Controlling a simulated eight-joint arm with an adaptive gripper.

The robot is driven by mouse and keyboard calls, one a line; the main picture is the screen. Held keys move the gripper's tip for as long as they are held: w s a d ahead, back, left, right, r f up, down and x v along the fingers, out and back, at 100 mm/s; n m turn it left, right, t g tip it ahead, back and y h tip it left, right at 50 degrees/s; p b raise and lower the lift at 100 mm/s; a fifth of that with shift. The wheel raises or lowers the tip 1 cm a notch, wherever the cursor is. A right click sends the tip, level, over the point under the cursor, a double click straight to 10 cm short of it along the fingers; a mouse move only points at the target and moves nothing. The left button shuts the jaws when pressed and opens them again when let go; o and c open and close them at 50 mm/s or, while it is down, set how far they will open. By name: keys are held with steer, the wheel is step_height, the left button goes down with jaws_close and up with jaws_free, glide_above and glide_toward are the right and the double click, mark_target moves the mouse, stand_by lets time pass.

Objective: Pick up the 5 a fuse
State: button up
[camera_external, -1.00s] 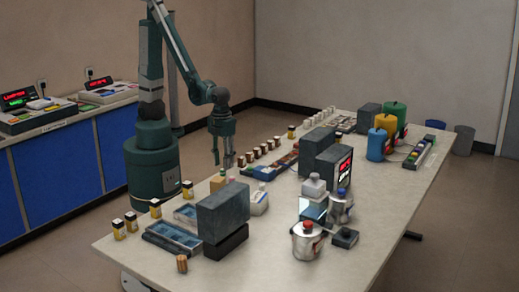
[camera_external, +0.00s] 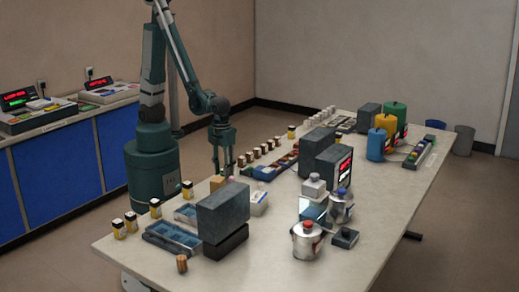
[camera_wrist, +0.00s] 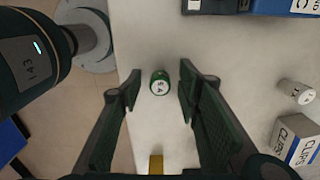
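The 5 A fuse (camera_wrist: 159,82) shows in the wrist view as a small green-sided cylinder with a white, marked top. It stands upright on the pale table, near the edge. My gripper (camera_wrist: 158,94) is open, with its fingers spread to the left and right of the fuse; space shows on both sides. In the external view my gripper (camera_external: 224,173) points down, low over the table's far-left edge. The fuse is too small to pick out surely there.
A CLIPS box (camera_wrist: 297,140) and a whitish cylinder (camera_wrist: 295,91) stand to the right. A blue-fronted bin (camera_wrist: 285,6) is at the top, and a yellow block (camera_wrist: 156,163) at the bottom. A large grey box (camera_external: 224,210) stands nearby in the external view.

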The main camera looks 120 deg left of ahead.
steer(key=shift+f, duration=0.45)
stand_by(0.3)
steer(key=c, duration=0.9)
